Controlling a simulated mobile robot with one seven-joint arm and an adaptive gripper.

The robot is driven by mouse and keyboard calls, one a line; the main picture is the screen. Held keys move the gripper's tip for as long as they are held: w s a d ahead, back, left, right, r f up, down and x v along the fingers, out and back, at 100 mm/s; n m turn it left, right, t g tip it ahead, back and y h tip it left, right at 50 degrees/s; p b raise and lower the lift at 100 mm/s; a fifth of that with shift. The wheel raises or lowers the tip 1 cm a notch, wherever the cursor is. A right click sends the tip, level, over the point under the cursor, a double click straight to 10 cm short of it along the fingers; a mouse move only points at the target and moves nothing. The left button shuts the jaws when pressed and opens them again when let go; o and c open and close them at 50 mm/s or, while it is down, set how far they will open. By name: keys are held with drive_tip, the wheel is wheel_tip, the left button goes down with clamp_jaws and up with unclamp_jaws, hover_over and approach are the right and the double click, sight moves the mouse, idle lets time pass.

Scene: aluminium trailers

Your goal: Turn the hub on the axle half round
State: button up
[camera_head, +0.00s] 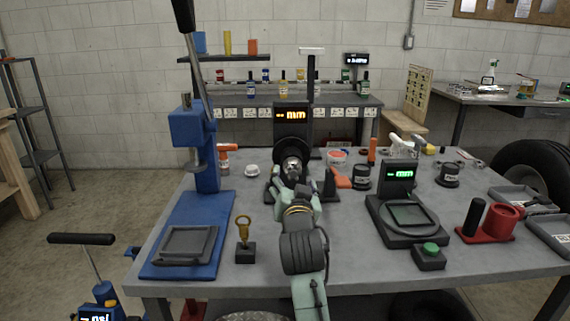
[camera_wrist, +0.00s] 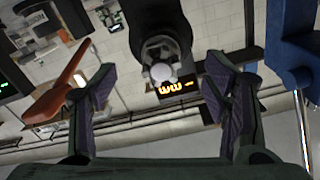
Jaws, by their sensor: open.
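The hub (camera_head: 292,168) is a small silver round part on a dark stand in the middle of the bench, partly hidden by my arm. In the wrist view the hub (camera_wrist: 160,62) shows as a grey rounded piece with a pale knob, in front of a black body. The axle itself is hard to make out. My gripper (camera_wrist: 152,78) is open, with one purple-padded finger on each side of the hub in that view. In the head view my gripper (camera_head: 297,192) is just in front of the hub. I cannot tell any contact.
A display reading "mm" (camera_head: 291,115) stands behind the hub. A blue press (camera_head: 190,130) is at left and a black scale (camera_head: 400,240) at right. A brass-topped tool (camera_head: 243,228) stands near the front. An orange-handled tool (camera_head: 340,178) lies close right of the hub.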

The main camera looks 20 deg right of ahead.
sight(292, 165)
drive_tip(key=p+x, duration=0.2)
drive_tip(key=x, duration=0.6)
drive_tip(key=shift+w+d+r+p, duration=0.1)
drive_tip(key=shift+w+p, duration=0.2)
drive_tip(key=shift+w, duration=0.05)
drive_tip(key=shift+w+d, duration=0.15)
drive_tip(key=shift+w, duration=0.4)
drive_tip(key=shift+c, duration=0.5)
drive_tip(key=c, duration=1.1)
